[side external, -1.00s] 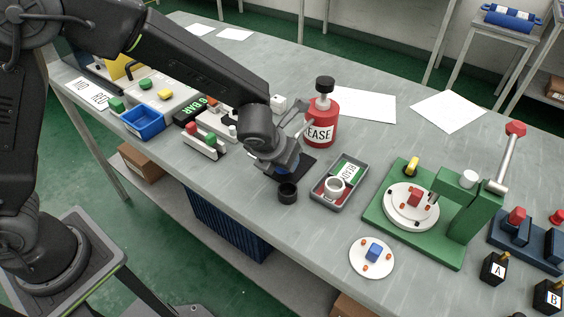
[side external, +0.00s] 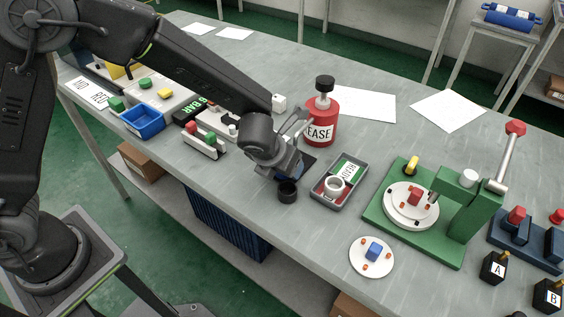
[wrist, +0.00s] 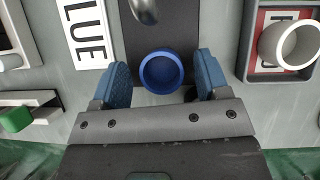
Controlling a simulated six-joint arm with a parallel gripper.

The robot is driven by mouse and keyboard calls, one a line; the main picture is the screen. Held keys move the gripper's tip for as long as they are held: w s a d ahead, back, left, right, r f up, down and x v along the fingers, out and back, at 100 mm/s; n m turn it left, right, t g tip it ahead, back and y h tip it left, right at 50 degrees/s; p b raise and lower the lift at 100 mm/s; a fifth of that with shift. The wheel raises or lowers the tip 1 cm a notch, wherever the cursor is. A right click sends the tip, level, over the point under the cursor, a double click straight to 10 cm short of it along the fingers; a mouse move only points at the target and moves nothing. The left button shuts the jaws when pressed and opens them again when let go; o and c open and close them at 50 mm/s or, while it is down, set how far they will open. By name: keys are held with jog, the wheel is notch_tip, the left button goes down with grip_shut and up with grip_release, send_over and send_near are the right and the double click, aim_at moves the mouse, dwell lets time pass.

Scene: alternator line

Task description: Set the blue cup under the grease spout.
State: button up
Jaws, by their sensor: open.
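The blue cup (wrist: 161,72) stands upright on a dark mat (wrist: 165,32) in the wrist view. It is between the two blue fingers of my gripper (wrist: 163,73), which is open, with a gap to each finger. The metal grease spout (wrist: 145,10) shows at the top edge, ahead of the cup and slightly left. In the side view my gripper (side external: 286,167) is low at the near side of the red grease bottle (side external: 320,126); it hides most of the cup there.
A black cup (side external: 288,191) stands close by my gripper. A grey tray (side external: 326,194) with a white cup (side external: 334,185) is to the right. A green press fixture (side external: 455,222) stands farther right. A BLUE label (wrist: 85,30) lies left of the mat.

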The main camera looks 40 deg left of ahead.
jog(key=a+v, duration=0.1)
jog(key=v, duration=1.1)
jog(key=s+a+r+n, duration=0.6)
jog(key=a+r+n, duration=0.25)
jog(key=n, duration=0.75)
jog(key=s+a+r+n, duration=0.1)
jog(key=s+a+n, duration=0.4)
jog(key=s+n, duration=0.6)
jog(key=n, duration=0.8)
jog(key=shift+a+r+h, duration=0.15)
jog(key=shift+a+h, duration=0.15)
jog(key=shift+a, duration=0.1)
jog(key=shift+s, duration=0.1)
jog(key=shift+c, duration=0.4)
